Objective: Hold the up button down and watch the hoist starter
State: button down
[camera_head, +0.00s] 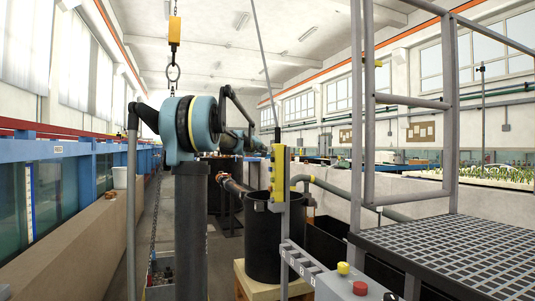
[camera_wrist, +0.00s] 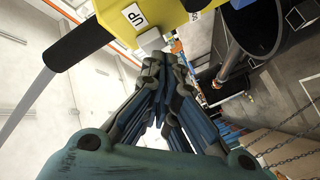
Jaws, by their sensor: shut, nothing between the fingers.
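A yellow pendant (camera_head: 279,172) hangs on a cable right of my arm in the head view. In the wrist view the pendant (camera_wrist: 88,30) crosses the top left and carries a white UP label (camera_wrist: 133,15). A light grey button (camera_wrist: 150,40) sticks out beside that label. My gripper (camera_wrist: 158,62) is shut and empty, its fingertips right at this button; I cannot tell whether they touch it. In the head view my gripper (camera_head: 262,147) is small, close to the pendant's left side. I cannot identify the hoist starter for sure.
A yellow hook block (camera_head: 174,30) hangs on a chain above my arm. A black tub (camera_head: 262,240) stands below the pendant. A grey box (camera_head: 350,285) with yellow and red buttons is in front, beside a grating platform (camera_head: 450,250) with rails. A blue-framed glass flume (camera_head: 75,180) runs along the left.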

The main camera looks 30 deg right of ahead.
jog(key=shift+s+d, duration=0.15)
jog(key=shift+d, duration=0.5)
dwell(0.8)
jog(key=shift+a, duration=0.15)
dwell(3.8)
jog(key=shift+w+a, duration=0.25)
jog(key=shift+a, duration=0.7)
jog(key=shift+a, duration=0.1)
jog(key=shift+w+a, duration=0.2)
jog(key=shift+a, duration=0.55)
jog(key=shift+w+a, duration=0.2)
jog(key=shift+a, duration=0.6)
jog(key=shift+w+a, duration=0.2)
jog(key=shift+a, duration=0.55)
jog(key=shift+a, duration=0.1)
